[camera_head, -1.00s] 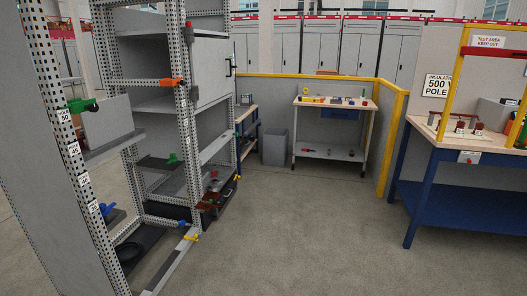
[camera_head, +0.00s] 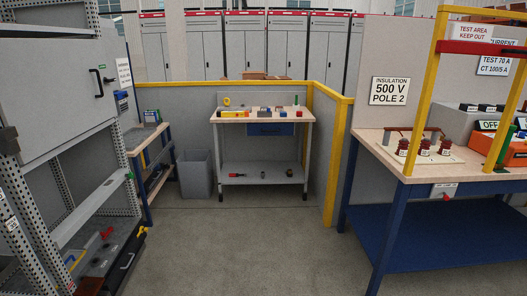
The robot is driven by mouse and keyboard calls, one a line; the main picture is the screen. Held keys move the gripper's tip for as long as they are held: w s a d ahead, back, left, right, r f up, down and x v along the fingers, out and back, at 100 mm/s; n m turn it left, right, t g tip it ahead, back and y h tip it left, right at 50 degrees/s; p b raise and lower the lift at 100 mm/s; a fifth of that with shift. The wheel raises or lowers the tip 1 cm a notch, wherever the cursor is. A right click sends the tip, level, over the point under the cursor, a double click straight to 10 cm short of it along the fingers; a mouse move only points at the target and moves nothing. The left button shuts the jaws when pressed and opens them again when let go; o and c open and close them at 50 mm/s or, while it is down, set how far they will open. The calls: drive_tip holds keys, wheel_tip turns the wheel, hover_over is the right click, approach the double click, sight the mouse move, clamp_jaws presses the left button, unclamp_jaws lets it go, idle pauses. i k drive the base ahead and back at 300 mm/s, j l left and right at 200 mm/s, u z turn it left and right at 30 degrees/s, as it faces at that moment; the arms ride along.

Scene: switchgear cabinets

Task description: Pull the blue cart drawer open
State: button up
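The blue cart drawer (camera_head: 270,130) sits under the wooden top of a grey wheeled cart (camera_head: 263,171) in the middle of the head view. It looks closed, with its blue front in line with the cart; a handle is too small to make out. The cart stands at the back against a low grey wall with yellow edging. Several small tools and coloured parts lie on its top, and a few items on its lower shelf. My gripper is not in view.
Open grey floor (camera_head: 245,240) leads to the cart. A perforated-frame cabinet (camera_head: 62,100) stands at left. A grey bin (camera_head: 195,175) and a small bench (camera_head: 150,140) stand left of the cart. A blue-legged test bench (camera_head: 430,165) with yellow posts borders the right.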

sight(272, 128)
drive_tip(key=i+j, duration=0.1)
drive_tip(key=i, duration=4.25)
drive_tip(key=l, duration=0.1)
